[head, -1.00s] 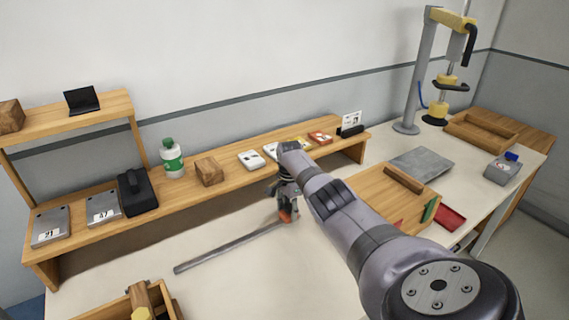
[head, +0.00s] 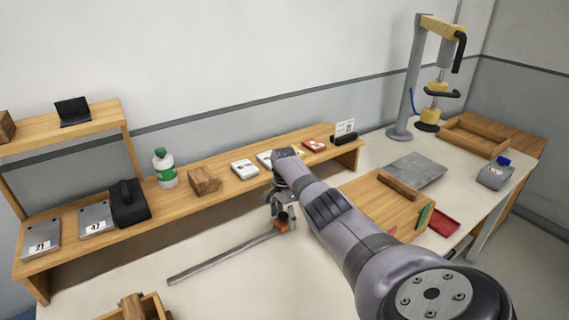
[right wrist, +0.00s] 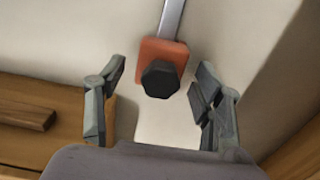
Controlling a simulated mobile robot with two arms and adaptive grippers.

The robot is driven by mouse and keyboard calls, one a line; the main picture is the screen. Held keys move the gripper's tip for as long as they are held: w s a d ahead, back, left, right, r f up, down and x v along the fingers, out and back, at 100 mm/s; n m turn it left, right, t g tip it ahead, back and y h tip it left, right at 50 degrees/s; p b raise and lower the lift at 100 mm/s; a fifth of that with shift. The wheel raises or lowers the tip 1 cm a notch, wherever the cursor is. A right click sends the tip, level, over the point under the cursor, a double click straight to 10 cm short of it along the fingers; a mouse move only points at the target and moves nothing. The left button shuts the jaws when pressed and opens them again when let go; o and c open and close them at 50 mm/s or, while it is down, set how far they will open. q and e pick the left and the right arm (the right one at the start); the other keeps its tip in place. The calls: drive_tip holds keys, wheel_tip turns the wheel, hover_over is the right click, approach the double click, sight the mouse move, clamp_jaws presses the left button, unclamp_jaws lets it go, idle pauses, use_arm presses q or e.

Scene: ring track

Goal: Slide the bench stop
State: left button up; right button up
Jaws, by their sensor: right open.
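The bench stop is an orange block (head: 281,227) with a black knob, at the right end of a grey metal rail (head: 222,259) on the bench. In the right wrist view the orange block (right wrist: 176,47) and its black knob (right wrist: 160,79) lie ahead, between the two finger lines. The rail (right wrist: 172,18) runs away from the block there. My right gripper (head: 283,217) is open at the stop. In the right wrist view its fingers (right wrist: 162,75) stand apart on both sides of the knob, with a gap on each side. My left gripper is not in view.
A long wooden shelf (head: 100,249) stands behind the rail, bearing a green-labelled bottle (head: 165,170), a wooden block (head: 204,180) and small boxes. A wooden box (head: 372,204) and a red tray (head: 438,222) are to the right. An open wooden tray (head: 151,304) is at front left.

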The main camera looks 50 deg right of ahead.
wheel_tip(320, 180, up, 11)
drive_tip(key=shift+r, duration=0.15)
idle(0.7)
